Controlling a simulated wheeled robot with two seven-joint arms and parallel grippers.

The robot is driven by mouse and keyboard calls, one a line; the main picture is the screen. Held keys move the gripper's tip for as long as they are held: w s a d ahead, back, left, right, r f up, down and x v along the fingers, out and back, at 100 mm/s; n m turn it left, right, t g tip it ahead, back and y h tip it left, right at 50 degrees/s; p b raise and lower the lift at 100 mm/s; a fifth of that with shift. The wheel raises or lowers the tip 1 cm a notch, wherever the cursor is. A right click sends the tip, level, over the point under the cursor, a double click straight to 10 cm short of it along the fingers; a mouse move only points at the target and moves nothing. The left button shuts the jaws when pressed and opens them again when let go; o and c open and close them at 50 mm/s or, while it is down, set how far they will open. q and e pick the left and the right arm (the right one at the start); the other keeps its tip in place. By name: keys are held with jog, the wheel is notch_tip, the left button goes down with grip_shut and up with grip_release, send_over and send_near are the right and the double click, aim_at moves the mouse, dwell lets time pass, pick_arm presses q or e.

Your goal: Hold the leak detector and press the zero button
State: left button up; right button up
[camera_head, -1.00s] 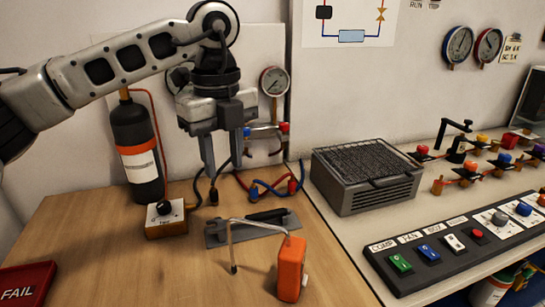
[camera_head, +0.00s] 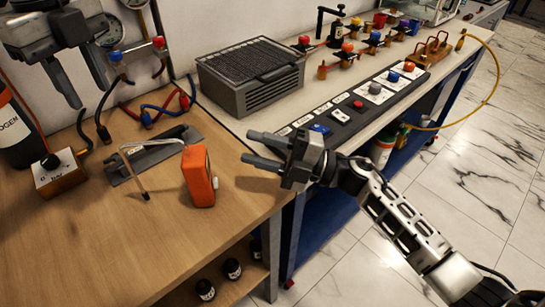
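The leak detector (camera_head: 199,176) is an orange box standing upright near the wooden bench's front right. A thin bent probe (camera_head: 146,170) arches from it to the left, and a small white button (camera_head: 215,183) shows on its right side. My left gripper (camera_head: 90,97) hangs open and empty above the back left of the bench, apart from the detector. My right gripper (camera_head: 262,150) is to the right of the detector, its fingers pointing left over the bench edge. Its two fingers are apart with nothing between them.
A gauge box (camera_head: 58,176) and a dark cylinder (camera_head: 15,130) stand at left. A grey vented unit (camera_head: 252,75) and a switch panel (camera_head: 340,108) are on the right counter. The front of the wooden bench (camera_head: 100,240) is clear.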

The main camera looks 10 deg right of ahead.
jog(key=f+n+g+h, duration=0.1)
jog(key=n+g, duration=0.1)
jog(key=d+f+n+g+h, duration=0.1)
jog(key=n+g+h, duration=0.1)
jog(key=n+g, duration=0.1)
jog(key=d+f+n+g+h, duration=0.1)
jog(key=n+g, duration=0.1)
jog(key=n, duration=0.1)
jog(key=shift+w+f+h, duration=0.3)
jog(key=shift+w+h, duration=0.1)
jog(key=shift+d+f+n+g+h, duration=0.15)
jog(key=shift+d+n+g+h, duration=0.15)
jog(key=shift+d, duration=0.05)
pick_arm(q)
jog(key=shift+f, duration=0.15)
notch_tip(320, 180, down, 16)
